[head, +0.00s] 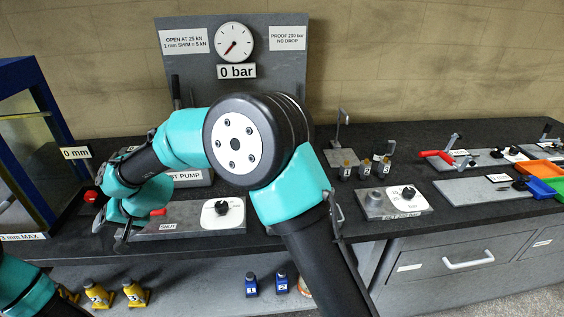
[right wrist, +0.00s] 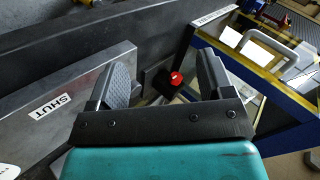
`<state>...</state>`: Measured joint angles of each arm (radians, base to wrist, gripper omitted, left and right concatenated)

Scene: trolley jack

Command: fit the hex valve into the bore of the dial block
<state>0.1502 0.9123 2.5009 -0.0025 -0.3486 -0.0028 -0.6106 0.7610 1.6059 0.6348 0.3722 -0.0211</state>
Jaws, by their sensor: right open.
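A grey block with a white dial plate (head: 405,197) and a short grey cylinder sits on the bench right of my arm, marked SET 200 bar. It may be the dial block; its bore cannot be made out. I cannot pick out a hex valve for certain. My right gripper (right wrist: 165,78) is open and empty in the right wrist view. A red knob (right wrist: 176,79) shows beyond and between its fingers, apart from them. In the head view the knob (head: 91,196) is at the bench's left, close to my right gripper. My left gripper is out of view.
A plate marked SHUT (head: 168,227) lies near my right gripper. The blue press frame (head: 40,90) stands at the left. A red-handled clamp (head: 436,154) is farther right. My arm hides the bench's middle.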

